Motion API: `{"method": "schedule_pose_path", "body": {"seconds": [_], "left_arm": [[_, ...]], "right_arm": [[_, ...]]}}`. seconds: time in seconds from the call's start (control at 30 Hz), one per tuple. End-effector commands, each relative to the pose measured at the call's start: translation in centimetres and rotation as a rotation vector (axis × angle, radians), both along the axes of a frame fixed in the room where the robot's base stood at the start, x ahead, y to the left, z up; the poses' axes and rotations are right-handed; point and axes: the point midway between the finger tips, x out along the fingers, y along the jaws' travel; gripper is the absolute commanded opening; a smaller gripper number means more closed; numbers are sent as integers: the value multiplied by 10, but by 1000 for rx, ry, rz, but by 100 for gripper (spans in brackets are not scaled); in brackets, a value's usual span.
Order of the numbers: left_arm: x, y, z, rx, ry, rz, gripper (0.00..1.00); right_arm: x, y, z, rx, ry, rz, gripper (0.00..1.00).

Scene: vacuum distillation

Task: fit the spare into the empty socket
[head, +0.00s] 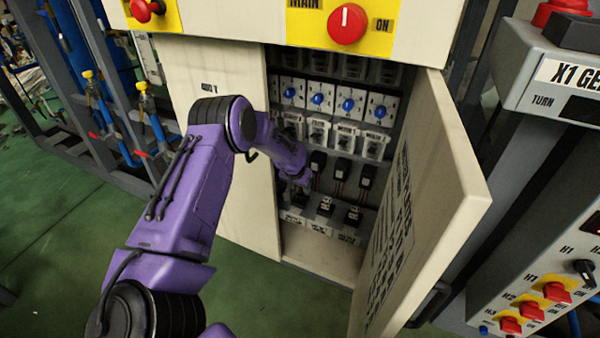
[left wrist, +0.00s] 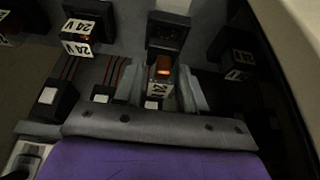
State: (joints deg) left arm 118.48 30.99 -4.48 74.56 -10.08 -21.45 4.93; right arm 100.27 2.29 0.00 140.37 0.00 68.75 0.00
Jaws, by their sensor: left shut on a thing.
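My left gripper (head: 298,182) reaches into the open cabinet in the head view. In the left wrist view the left gripper (left wrist: 163,88) has its two grey fingers on either side of a small relay, the spare (left wrist: 161,72), with an orange top and a 24 V label. It is shut on this relay. A black socket (left wrist: 168,32) with no relay visible on it lies just beyond the relay; whether they touch I cannot tell. Labelled 24 V relays sit in neighbouring sockets, one to the left (left wrist: 85,25) and one to the right (left wrist: 236,62). My right gripper is not in view.
The cabinet door (head: 425,190) stands open to the right of the arm. Rows of breakers with blue knobs (head: 317,99) are above the gripper. Black wired modules (head: 367,176) sit close beside it. The cabinet's left front panel (head: 240,190) is near my arm.

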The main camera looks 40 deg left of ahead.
Motion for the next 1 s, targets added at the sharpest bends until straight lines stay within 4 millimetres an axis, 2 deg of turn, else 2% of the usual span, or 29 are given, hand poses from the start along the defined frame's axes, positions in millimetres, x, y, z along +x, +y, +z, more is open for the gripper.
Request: {"method": "schedule_pose_path", "body": {"seconds": [0.23, 0.47, 0.5, 0.57, 0.6, 0.87, 1.0], "left_arm": [[5, 8, -36, -1, 2, 3, 9], [6, 8, -39, 0, -2, 3, 9], [6, 8, -39, 0, -2, 3, 43], [6, 7, -39, 0, -2, 3, 63], [6, 7, -39, 0, -2, 3, 66], [5, 7, -38, 0, -2, 3, 66], [0, 4, -19, -1, -3, 1, 66]], "right_arm": [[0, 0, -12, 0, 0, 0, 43], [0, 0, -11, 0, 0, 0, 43], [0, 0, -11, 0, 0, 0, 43], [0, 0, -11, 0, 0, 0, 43], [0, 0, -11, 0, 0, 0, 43], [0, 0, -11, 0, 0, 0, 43], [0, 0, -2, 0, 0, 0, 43]]}}
